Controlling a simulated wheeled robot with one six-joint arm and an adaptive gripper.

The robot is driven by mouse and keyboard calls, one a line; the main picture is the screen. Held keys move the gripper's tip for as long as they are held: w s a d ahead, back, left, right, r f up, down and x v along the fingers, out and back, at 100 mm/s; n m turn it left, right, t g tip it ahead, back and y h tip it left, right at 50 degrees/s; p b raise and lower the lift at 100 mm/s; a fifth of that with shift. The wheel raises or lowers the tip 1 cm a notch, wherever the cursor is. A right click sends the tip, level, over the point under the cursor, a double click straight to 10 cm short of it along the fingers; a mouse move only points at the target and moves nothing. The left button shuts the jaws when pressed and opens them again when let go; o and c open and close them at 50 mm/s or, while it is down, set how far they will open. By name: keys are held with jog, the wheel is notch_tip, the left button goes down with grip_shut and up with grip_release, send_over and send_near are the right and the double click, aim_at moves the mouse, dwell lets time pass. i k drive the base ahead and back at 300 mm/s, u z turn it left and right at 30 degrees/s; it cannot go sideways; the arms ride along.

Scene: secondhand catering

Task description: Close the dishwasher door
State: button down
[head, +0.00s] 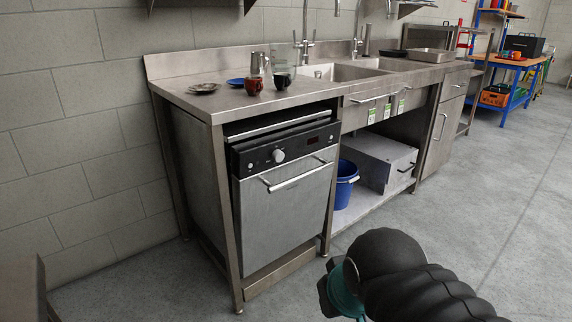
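The dishwasher (285,215) stands under the left end of the steel counter in the head view. Its steel door has a black control panel (284,148) with a round knob and a small display, and a bar handle (297,177) below the panel. The door is near upright, its top leaning slightly outward, with a dark gap and a bright metal edge (277,127) showing above the panel. The door looks slightly ajar. My arm shows at the lower right, in front of the counter and apart from the door. My gripper's fingers are not visible.
The counter (220,99) holds a red mug (253,86), a dark mug (282,81), plates and a metal jug. A blue bucket (346,181) and a grey box (378,163) are on the lower shelf. The floor in front of the dishwasher is clear.

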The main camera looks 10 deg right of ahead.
aim_at(278, 206)
jog(key=u, duration=1.3)
jog(key=i, duration=0.45)
jog(key=z, duration=1.1)
